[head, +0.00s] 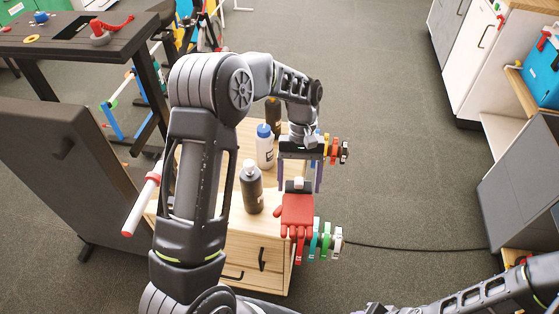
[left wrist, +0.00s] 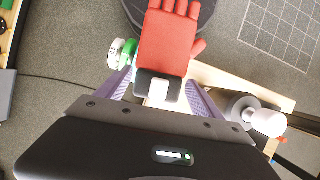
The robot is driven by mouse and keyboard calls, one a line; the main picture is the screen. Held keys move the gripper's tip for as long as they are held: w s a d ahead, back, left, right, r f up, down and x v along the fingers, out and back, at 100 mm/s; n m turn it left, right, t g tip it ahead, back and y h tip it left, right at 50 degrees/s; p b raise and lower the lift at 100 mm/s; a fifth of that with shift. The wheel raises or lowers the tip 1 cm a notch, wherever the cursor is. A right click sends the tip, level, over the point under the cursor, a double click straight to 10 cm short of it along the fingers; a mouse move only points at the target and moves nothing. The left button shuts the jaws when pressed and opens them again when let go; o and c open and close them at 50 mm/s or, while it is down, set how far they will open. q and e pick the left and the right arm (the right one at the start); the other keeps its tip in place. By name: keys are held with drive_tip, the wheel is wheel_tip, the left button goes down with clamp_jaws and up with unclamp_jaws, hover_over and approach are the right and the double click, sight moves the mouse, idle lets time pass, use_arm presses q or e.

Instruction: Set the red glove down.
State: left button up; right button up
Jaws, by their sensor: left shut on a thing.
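The red glove (head: 297,212) has a black cuff with a white tab and hangs fingers toward the bottom of the head view. It also shows in the left wrist view (left wrist: 166,45), with its cuff between the two purple fingers. My left gripper (head: 300,176) is shut on the cuff end. In the head view the glove overlaps the right edge of the wooden cabinet (head: 240,228); its height above the top is unclear. My right arm shows at the lower right, but its gripper is out of the picture.
Open grey floor (head: 400,170) lies to the right.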

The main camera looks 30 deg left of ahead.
sight(311, 193)
use_arm(q)
drive_tip(key=d+f+m, duration=0.1)
drive_tip(key=w+d+f+m+y, duration=0.1)
drive_tip(key=f+m, duration=0.1)
drive_tip(key=d+f+m+y, duration=0.1)
drive_tip(key=f+m, duration=0.1)
drive_tip(key=shift+w+f, duration=0.15)
drive_tip(key=shift+w, duration=0.1)
drive_tip(key=shift+w, duration=0.1)
